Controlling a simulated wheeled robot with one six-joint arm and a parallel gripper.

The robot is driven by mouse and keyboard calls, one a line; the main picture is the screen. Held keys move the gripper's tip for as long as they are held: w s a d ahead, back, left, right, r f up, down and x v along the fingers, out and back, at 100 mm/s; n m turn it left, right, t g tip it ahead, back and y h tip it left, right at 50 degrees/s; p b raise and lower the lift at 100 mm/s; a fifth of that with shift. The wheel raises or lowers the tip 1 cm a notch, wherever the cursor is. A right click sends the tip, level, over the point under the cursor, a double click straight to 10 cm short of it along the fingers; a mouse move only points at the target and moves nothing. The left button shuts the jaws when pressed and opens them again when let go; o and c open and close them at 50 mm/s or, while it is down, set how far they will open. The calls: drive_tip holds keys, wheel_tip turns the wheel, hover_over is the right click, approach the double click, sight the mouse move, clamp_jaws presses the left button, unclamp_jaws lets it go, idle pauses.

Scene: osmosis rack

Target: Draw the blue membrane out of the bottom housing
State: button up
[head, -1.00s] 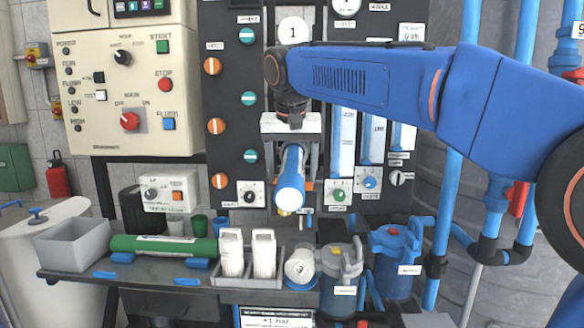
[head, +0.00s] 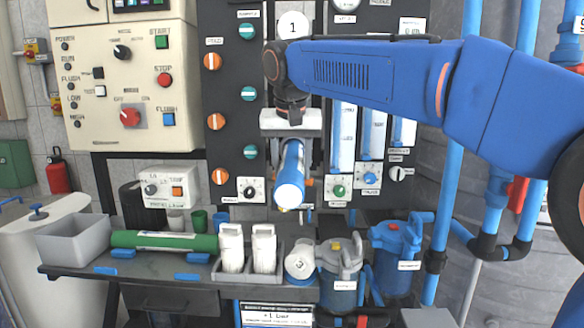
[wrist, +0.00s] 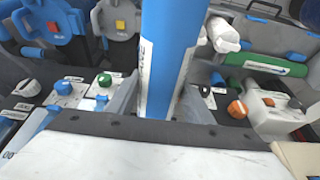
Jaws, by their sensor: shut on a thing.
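The blue membrane (head: 291,160) is a blue cylinder with a pale round end facing the head camera. It hangs in front of the dark rack panel. My gripper (head: 291,150) is shut on it, with a finger on each side. In the wrist view the membrane (wrist: 168,50) runs up between the grey fingers of my gripper (wrist: 160,100), and a white label shows on its side. The bottom housing cannot be made out; my gripper and the membrane cover the panel behind them. A round cap marked 1 (head: 293,25) is above my gripper.
Below is a bench with a grey bin (head: 73,241), a green tube (head: 165,241), a tray with two white cartridges (head: 263,249) and a cap marked 3 (head: 300,262). Two filter canisters (head: 396,245) stand to the right. Flow meters and knobs are close to the membrane's right.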

sight(289, 177)
drive_tip(key=shift+s, duration=2.6)
drive_tip(key=shift+s+a, duration=0.1)
drive_tip(key=shift+s, duration=0.25)
drive_tip(key=shift+s+a, duration=0.1)
drive_tip(key=shift+s, duration=2.75)
